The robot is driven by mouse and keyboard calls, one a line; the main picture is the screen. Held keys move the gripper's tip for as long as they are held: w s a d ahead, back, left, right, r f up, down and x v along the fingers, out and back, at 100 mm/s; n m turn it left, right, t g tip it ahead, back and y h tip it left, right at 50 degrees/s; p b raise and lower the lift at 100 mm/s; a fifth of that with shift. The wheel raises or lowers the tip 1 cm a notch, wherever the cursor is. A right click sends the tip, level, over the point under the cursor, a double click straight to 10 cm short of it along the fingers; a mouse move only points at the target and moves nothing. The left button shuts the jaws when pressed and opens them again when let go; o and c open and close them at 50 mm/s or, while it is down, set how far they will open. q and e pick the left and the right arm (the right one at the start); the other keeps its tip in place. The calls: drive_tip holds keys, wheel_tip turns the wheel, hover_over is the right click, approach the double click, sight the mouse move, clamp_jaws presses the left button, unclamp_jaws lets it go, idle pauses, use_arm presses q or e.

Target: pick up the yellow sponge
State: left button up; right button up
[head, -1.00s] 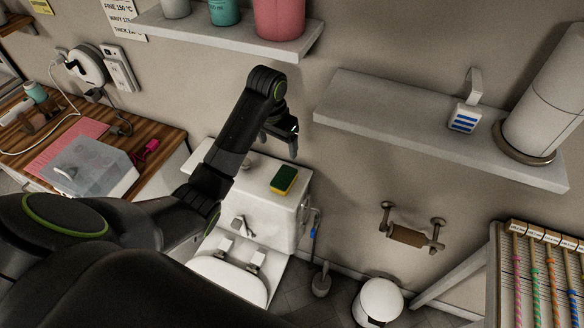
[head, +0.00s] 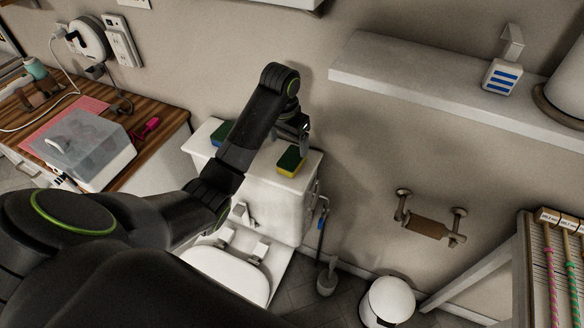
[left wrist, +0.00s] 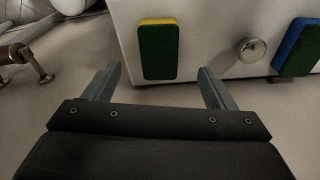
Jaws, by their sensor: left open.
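The yellow sponge (head: 289,163), with a dark green top, lies on the white toilet tank lid (head: 257,163). In the left wrist view the same sponge (left wrist: 158,51) shows mostly its green face with a yellow edge. My left gripper (head: 300,138) is over the tank, close to the sponge in the head view. In the left wrist view its two open fingers (left wrist: 156,70) point towards the tank, with the sponge just beyond the gap between them and nothing held. My right gripper is not in view.
A blue and green sponge (head: 222,132) lies on the tank's left part; it also shows in the left wrist view (left wrist: 299,48). A round flush button (left wrist: 251,50) sits between the sponges. A wall shelf (head: 420,93) juts out at the right.

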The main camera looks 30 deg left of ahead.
sight(291, 158)
use_arm(q)
drive_tip(key=f, duration=0.2)
drive_tip(key=w+f, duration=0.1)
drive_tip(key=f, duration=0.2)
drive_tip(key=f+p, duration=0.1)
drive_tip(key=f, duration=0.1)
drive_tip(key=shift+w+d+f, duration=0.1)
drive_tip(key=shift+w+f, duration=0.15)
drive_tip(key=shift+f, duration=0.15)
drive_tip(key=c, duration=1.1)
